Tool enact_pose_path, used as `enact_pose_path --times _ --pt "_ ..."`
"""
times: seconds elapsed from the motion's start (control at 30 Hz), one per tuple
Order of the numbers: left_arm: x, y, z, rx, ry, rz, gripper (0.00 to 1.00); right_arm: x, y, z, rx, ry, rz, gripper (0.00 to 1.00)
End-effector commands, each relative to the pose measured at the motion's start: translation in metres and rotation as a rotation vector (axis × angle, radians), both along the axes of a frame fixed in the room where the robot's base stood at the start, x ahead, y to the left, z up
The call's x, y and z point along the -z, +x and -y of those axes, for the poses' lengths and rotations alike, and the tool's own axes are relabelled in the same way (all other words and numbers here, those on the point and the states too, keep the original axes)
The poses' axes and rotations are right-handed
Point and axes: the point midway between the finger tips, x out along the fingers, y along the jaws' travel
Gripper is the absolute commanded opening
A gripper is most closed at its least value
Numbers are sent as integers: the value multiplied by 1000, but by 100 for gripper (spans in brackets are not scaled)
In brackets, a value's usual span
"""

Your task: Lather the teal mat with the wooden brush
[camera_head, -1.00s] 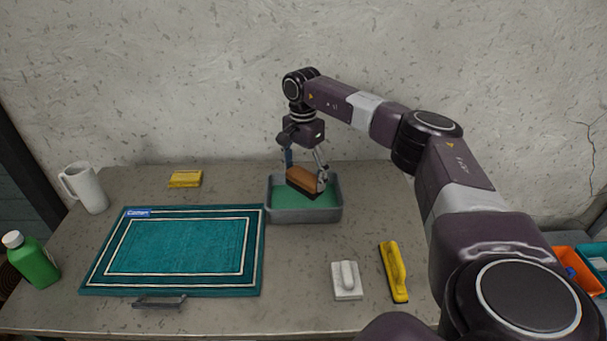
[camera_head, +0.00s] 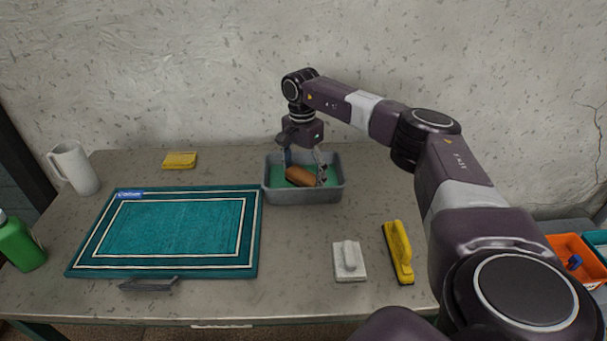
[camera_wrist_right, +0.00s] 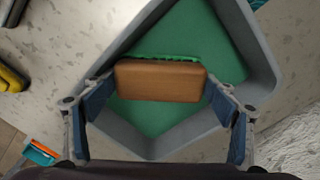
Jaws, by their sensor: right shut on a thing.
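The teal mat (camera_head: 172,229) with white border lines lies flat on the left half of the table. The wooden brush (camera_head: 300,176) is inside the grey tub (camera_head: 304,197), which holds green liquid. My right gripper (camera_head: 306,174) reaches down into the tub and is shut on the brush. In the right wrist view the brush's brown back (camera_wrist_right: 160,81) sits between the two fingers (camera_wrist_right: 158,92), and green shows along its far edge. How deep the bristles sit is hidden. My left gripper is not in view.
A white brush (camera_head: 349,261) and a yellow brush (camera_head: 398,252) lie right of the mat. A yellow sponge (camera_head: 180,160), white mug (camera_head: 74,168) and green bottle (camera_head: 19,244) stand around the mat. A grey handled piece (camera_head: 149,284) is at its front edge.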

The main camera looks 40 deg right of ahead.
Motion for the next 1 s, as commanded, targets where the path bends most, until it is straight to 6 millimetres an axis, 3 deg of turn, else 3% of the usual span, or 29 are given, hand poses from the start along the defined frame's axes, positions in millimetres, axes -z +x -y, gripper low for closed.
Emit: enact_pose_path --times 0.57,1.0 --pt "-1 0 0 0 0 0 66 -1 -1 -1 -1 2 -2 23" --pt "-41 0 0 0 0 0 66 -48 0 0 0 1 0 23"
